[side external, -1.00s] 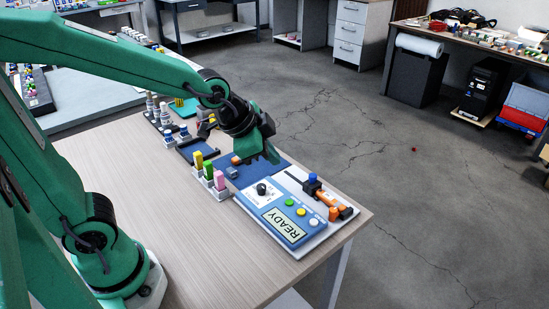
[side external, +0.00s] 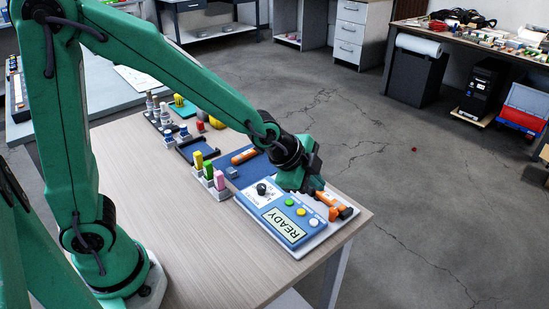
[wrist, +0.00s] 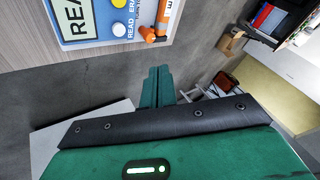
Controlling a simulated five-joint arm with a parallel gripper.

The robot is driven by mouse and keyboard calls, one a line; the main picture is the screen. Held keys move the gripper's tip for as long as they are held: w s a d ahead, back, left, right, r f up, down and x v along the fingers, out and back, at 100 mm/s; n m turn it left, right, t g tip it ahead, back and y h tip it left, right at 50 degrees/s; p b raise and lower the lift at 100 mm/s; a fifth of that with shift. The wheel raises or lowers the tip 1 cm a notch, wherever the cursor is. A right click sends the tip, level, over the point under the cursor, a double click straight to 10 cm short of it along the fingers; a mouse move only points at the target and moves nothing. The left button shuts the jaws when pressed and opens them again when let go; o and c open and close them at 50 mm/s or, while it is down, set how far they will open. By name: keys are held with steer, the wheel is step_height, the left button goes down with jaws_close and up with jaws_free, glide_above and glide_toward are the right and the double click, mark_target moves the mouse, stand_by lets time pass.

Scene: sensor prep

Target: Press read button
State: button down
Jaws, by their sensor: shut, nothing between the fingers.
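The blue reader box (side external: 268,212) lies on a white plate near the table's right corner. Its screen (side external: 287,229) reads "READY". A green button (side external: 289,202), a yellow button (side external: 301,212) and a white button (side external: 314,222) sit in a row beside the screen. The wrist view shows part of the box with the yellow button (wrist: 118,3), a pale button (wrist: 118,29) and small lettering that includes "READ". My gripper (side external: 312,187) is shut and empty, above the box's far edge. In the wrist view the closed fingers (wrist: 158,80) are apart from the buttons.
An orange-and-black tool (side external: 333,203) lies along the plate's far right side, close to my gripper. An orange piece (side external: 243,156) lies on the blue mat (side external: 250,174). Yellow, green and pink-topped pieces (side external: 209,170) stand left of the box. The near tabletop is clear.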

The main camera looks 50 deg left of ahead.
mark_target(311, 222)
steer(key=shift+f, duration=0.15)
steer(key=shift+f, duration=4.25)
steer(key=shift+f, duration=0.8)
stand_by(0.5)
steer(key=shift+r, duration=0.8)
steer(key=shift+r, duration=0.15)
steer(key=shift+r, duration=2.35)
